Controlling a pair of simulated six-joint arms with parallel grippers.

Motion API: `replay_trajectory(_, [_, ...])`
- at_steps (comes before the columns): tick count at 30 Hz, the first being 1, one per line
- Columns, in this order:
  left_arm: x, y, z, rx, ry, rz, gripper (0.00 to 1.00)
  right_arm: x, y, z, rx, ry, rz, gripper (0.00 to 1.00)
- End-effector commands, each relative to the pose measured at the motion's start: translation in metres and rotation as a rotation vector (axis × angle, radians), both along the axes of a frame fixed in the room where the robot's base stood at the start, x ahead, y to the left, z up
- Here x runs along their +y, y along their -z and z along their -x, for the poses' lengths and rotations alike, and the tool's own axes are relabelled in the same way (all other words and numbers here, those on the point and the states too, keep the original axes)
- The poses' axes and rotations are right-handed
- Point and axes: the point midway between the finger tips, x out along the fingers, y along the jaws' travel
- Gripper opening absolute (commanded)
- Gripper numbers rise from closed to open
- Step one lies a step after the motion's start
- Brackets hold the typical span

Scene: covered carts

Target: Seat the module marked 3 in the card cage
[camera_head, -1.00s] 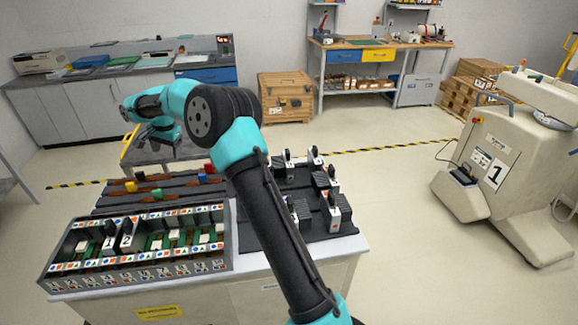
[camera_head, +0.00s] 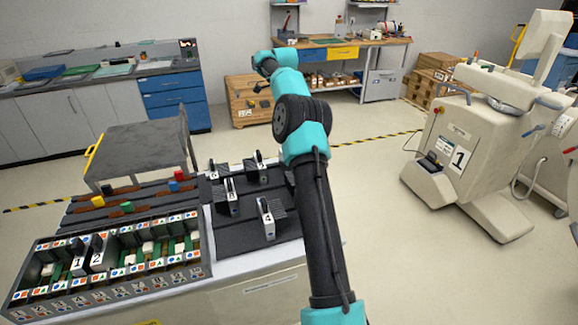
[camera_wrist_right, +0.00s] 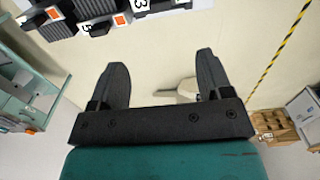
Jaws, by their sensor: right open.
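The card cage (camera_head: 205,262) is a long grey slotted box at the left of the cart in the head view. Modules marked 1 (camera_head: 78,262) and 2 (camera_head: 97,258) stand in it. The module marked 3 (camera_wrist_right: 139,5) shows partly at the top edge of the right wrist view, beside one marked 5 (camera_wrist_right: 87,28). In the head view several modules stand on a dark rack, one marked 4 (camera_head: 266,220); which is 3 there I cannot tell. My right gripper (camera_wrist_right: 160,75) is open and empty, beyond the cart's far side. My left gripper is not in view.
Dark rails with coloured blocks (camera_head: 128,206) lie behind the cage. A grey table (camera_head: 140,150) with a yellow handle stands beyond the cart. The floor between is clear.

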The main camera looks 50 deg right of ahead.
Motion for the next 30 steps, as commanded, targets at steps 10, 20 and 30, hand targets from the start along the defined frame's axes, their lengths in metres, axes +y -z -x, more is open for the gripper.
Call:
replay_trajectory(10, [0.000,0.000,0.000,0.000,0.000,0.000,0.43,0.000,0.021,0.000,0.002,-0.002,-0.001,0.72])
replay_trajectory(20, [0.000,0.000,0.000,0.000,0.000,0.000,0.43,0.000,0.077,0.000,0.002,-0.003,-0.002,0.72])
replay_trajectory(30, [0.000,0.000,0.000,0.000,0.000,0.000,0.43,0.000,0.121,0.000,0.001,-0.002,-0.001,0.72])
